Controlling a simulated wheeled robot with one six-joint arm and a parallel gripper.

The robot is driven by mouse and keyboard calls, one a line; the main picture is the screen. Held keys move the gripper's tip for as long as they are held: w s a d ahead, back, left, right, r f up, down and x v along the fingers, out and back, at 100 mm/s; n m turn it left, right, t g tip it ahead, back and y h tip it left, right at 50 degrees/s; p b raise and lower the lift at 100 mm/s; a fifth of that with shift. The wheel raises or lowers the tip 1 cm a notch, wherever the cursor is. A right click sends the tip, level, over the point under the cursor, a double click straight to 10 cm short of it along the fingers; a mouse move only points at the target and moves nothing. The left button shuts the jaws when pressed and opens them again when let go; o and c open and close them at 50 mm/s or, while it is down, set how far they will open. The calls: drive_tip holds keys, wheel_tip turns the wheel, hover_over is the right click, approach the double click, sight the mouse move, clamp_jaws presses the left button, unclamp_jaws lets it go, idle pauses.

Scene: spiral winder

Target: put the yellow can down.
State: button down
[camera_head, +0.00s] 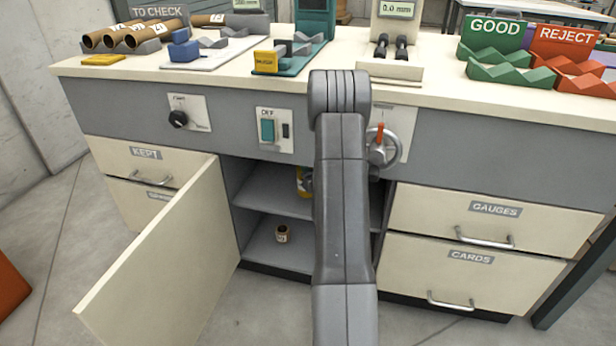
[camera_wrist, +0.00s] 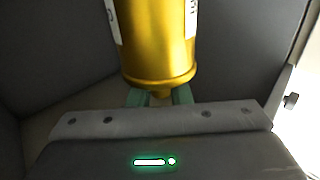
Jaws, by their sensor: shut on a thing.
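The yellow can (camera_wrist: 158,45) fills the top middle of the wrist view, upright, with white labels at its sides. My gripper (camera_wrist: 160,97) is shut on it near its lower end, its green fingers showing just below and beside the can. In the head view a small part of the yellow can (camera_head: 303,182) shows at the upper shelf (camera_head: 262,190) inside the open cupboard, mostly hidden behind my arm. I cannot tell whether the can touches the shelf.
The cupboard door (camera_head: 160,262) stands open to the left. A small tan roll (camera_head: 282,234) stands on the lower compartment floor (camera_head: 262,254). Drawers flank the cupboard. The handwheel (camera_head: 385,146) is above the opening, right of my arm. The upper shelf's left part is bare.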

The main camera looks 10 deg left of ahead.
wheel_tip(320, 180, down, 4)
drive_tip(key=shift+r+b, duration=0.1)
drive_tip(key=shift+b, duration=0.7)
drive_tip(key=shift+r, duration=0.1)
drive_tip(key=c, duration=1.3)
unclamp_jaws()
drive_tip(key=shift+c, duration=0.2)
drive_tip(key=shift+s+d, duration=0.2)
drive_tip(key=p+v, duration=0.3)
drive_tip(key=v, duration=0.8)
drive_tip(key=shift+s+d, duration=0.2)
